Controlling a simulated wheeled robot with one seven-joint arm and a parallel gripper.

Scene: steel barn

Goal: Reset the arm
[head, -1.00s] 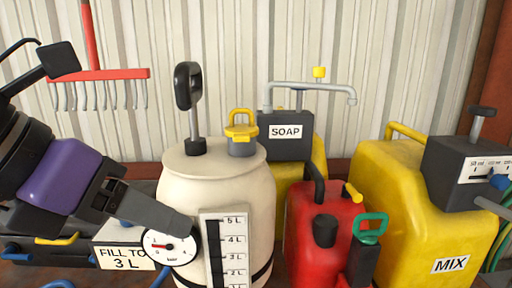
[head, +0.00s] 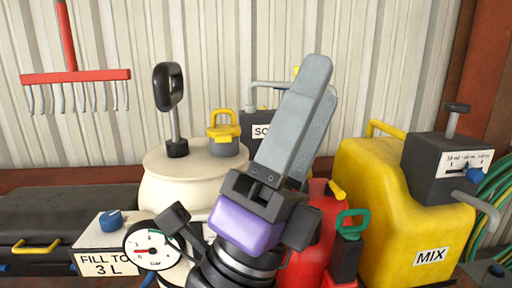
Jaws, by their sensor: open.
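My gripper (head: 295,125) is in the middle of the head view, with its grey fingers pointing up and slightly right and its purple band below them. The fingers overlap from this angle, and nothing shows between them. It stands in front of the cream tank (head: 185,175), the soap dispenser (head: 262,125) and the red can (head: 318,225), hiding parts of all three. Whether it touches any of them cannot be told.
A yellow MIX container (head: 385,195) with a grey pump box (head: 445,165) stands at the right. A FILL TO 3 L box (head: 105,245), a round gauge (head: 150,250) and a black case (head: 50,215) are at the left. A red rake (head: 75,76) hangs on the wall.

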